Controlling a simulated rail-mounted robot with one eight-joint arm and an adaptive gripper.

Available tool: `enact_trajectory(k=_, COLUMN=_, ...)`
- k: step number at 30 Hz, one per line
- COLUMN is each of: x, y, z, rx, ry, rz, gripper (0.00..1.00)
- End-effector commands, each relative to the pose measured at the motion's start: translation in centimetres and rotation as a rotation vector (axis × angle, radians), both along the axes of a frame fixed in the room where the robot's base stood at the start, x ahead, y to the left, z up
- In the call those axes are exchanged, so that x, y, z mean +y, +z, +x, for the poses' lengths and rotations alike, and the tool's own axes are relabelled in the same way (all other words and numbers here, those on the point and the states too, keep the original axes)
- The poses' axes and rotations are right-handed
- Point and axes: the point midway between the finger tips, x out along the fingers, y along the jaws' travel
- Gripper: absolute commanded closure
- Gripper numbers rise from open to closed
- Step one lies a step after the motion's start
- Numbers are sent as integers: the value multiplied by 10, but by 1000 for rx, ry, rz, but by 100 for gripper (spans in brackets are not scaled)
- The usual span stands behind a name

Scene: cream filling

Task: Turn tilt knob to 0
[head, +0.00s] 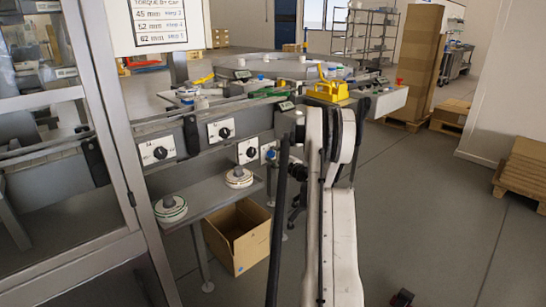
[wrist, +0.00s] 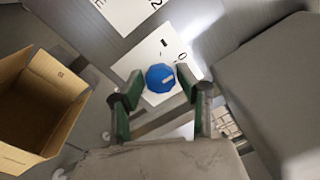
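The blue knob (wrist: 160,77) sits on a white label plate (wrist: 158,48) on the grey machine panel. The plate carries a dark tick and what looks like a 0 near its right edge. A pale mark on the knob's face points roughly to the right in the wrist view. My gripper (wrist: 160,80) is open, with one green-padded finger on each side of the knob and a small gap visible on both sides. In the head view the blue knob (head: 270,155) shows low on the panel, left of my arm; my fingers are hard to make out there.
Black knobs on white plates (head: 220,130) line the same panel to the left. An open cardboard box (head: 236,256) stands on the floor below, and it also shows in the wrist view (wrist: 70,75). A shelf (head: 198,196) holds round lids. The floor at right is mostly clear.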

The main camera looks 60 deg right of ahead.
Motion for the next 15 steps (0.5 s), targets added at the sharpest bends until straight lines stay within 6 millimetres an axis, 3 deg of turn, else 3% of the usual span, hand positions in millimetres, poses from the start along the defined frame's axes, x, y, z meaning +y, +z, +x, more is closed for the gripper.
enact_trajectory(k=2, x=0, y=0, z=0, rx=0, ry=0, rz=0, gripper=53)
enact_trajectory(k=10, x=0, y=0, z=-1, rx=0, ry=0, rz=1, gripper=53)
enact_trajectory(k=15, x=4, y=0, z=-14, rx=-1, ry=-1, rz=1, gripper=53)
